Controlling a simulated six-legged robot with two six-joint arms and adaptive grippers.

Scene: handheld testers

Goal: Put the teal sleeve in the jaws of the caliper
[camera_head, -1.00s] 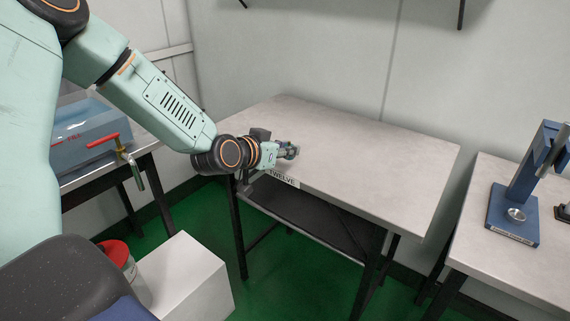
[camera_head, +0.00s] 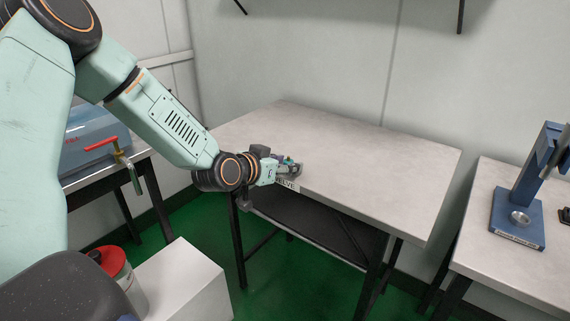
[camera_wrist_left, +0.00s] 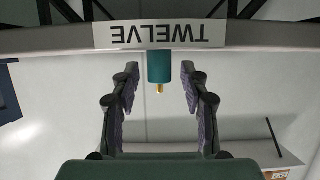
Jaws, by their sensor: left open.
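My left gripper (camera_head: 287,167) is at the near edge of the middle table, by the TWELVE label. Its two fingers are open in the left wrist view. A teal cylinder with a brass tip, which looks like the teal sleeve (camera_wrist_left: 159,66), shows between the fingertips there, with a gap on each side. A small teal patch also shows at the gripper in the head view (camera_head: 287,160), mostly hidden by the fingers. I cannot make out a caliper in either view. My right gripper is not in view.
The middle table (camera_head: 350,165) is bare beyond the gripper. A blue stand (camera_head: 518,205) is on the right table. At left are a blue tank (camera_head: 85,130) with a red-handled tap (camera_head: 103,144), a white box (camera_head: 185,283) and a red-lidded container (camera_head: 115,262).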

